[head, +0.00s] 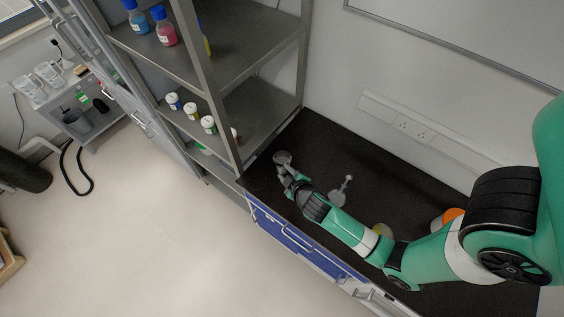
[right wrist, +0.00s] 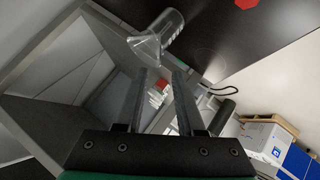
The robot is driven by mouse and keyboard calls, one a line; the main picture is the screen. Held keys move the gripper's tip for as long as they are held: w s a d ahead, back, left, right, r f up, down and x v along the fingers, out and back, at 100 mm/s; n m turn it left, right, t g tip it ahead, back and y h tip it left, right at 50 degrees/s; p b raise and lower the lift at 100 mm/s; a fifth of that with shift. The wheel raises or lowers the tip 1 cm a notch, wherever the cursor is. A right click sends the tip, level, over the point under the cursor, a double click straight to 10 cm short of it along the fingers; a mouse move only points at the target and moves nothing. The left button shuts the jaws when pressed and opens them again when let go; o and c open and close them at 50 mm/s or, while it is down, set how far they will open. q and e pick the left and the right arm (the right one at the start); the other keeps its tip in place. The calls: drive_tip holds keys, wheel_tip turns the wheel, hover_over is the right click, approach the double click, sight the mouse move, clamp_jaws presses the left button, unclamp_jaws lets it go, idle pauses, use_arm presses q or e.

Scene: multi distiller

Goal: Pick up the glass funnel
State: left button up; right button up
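A clear glass piece (head: 282,157), which I take for the glass funnel, is at the far left end of the black worktop in the head view. In the right wrist view the clear glass (right wrist: 150,46) has a flared part and a rounder part, just beyond my fingertips. My right gripper (head: 287,173) is close beside it. In the right wrist view the two fingers (right wrist: 161,72) are apart with nothing between them. I cannot tell whether a fingertip touches the glass. My left gripper is not in view.
Another clear glass vessel (head: 338,198) stands on the black worktop (head: 385,180), near my right forearm. An orange item (head: 453,214) is farther right. A grey metal shelf (head: 225,75) with bottles rises left of the worktop. A red patch (right wrist: 247,3) lies on the dark surface.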

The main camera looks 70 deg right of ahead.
sight(279, 165)
drive_tip(key=shift+b+x, duration=0.5)
drive_tip(key=shift+x, duration=2.65)
drive_tip(key=shift+r, duration=0.1)
clamp_jaws()
